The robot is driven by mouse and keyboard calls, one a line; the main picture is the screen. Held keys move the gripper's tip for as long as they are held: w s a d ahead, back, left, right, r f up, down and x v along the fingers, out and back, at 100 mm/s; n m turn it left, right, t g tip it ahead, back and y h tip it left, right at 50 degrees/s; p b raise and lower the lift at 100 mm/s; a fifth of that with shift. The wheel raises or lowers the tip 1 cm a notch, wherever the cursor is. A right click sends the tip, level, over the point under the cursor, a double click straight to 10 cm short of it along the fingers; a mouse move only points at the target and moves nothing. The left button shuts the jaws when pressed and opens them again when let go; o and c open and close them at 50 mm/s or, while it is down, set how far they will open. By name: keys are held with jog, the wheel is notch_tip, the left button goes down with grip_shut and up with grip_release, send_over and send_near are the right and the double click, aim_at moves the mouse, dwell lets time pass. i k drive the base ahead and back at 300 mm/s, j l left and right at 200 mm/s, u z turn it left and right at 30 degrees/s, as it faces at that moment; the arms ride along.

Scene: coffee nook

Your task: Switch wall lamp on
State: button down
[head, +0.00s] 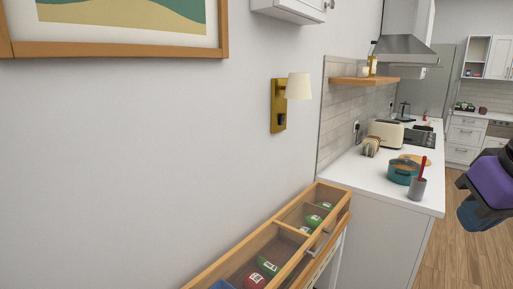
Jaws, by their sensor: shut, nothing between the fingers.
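The wall lamp (298,87) is mounted on the grey wall near the middle of the head view. It has a cream shade on a tall brass back plate (275,108). A small dark switch (282,120) sits low on the plate. The shade shows no clear glow, and no bright patch lies on the wall around it. Part of my arm, purple, black and dark blue, shows at the right edge, well apart from the lamp. My gripper's fingers cannot be seen.
A wooden compartment tray (333,188) with coloured items stands below the lamp. The white counter (428,200) to the right holds a teal pot (402,172), a grey utensil cup (417,189) and a toaster (385,133). A framed picture (222,30) hangs upper left. Wood floor lies at right.

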aim_at(282, 116)
jog(key=i+l+u, duration=0.15)
jog(key=i+l, duration=0.6)
jog(key=i, duration=0.15)
